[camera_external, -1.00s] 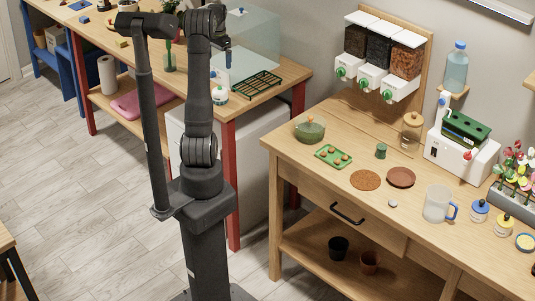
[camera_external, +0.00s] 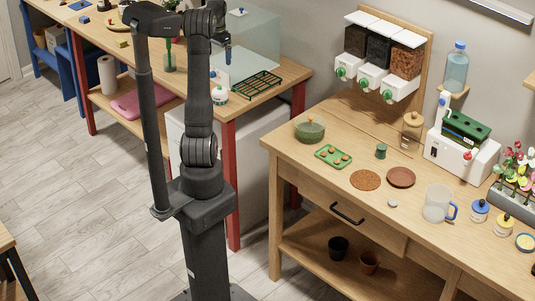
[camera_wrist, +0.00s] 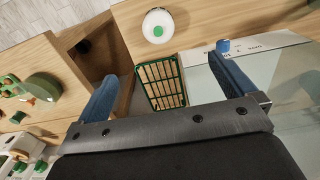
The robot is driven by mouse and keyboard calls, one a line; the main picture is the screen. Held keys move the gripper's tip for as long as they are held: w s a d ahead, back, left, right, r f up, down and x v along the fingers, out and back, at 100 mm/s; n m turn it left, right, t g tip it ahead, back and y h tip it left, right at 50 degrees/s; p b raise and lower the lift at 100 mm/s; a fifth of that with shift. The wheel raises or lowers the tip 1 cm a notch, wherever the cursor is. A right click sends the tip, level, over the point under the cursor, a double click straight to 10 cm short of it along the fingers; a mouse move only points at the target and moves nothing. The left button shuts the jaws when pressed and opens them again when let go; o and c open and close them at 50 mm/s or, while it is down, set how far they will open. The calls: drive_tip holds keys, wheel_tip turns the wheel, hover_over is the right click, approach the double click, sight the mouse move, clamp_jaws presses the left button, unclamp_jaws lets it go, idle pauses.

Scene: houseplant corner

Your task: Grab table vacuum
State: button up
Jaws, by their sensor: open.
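A small white round device with a green button on top, which I take to be the table vacuum (camera_external: 220,95), stands near the front edge of the left wooden table. In the wrist view the white device (camera_wrist: 158,26) shows from above, at the top centre, beyond my fingertips and apart from them. My gripper (camera_wrist: 163,72) is open, with its two blue fingers wide apart and nothing between them in contact. In the external view my gripper (camera_external: 228,52) hangs above the table, partly hidden by my arm.
A dark green wire rack (camera_external: 257,85) lies right of the device; it shows between my fingers in the wrist view (camera_wrist: 161,84). A clear glass box (camera_external: 262,38) stands behind. The right workbench (camera_external: 290,143) holds a green pot (camera_external: 310,130) and several other things, across a gap.

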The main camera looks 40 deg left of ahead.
drive_tip(key=shift+c, duration=1)
drive_tip(key=m+t+h, duration=0.3)
drive_tip(key=m, duration=0.6)
approach(217, 88)
drive_tip(key=x, duration=0.7)
drive_tip(key=shift+d, duration=0.15)
drive_tip(key=shift+d+x, duration=0.15)
drive_tip(key=shift+x, duration=1.15)
drive_tip(key=shift+d+x, duration=0.15)
drive_tip(key=shift+x, duration=1.15)
drive_tip(key=shift+s+r, duration=0.1)
drive_tip(key=shift+s, duration=0.05)
drive_tip(key=c, duration=1.2)
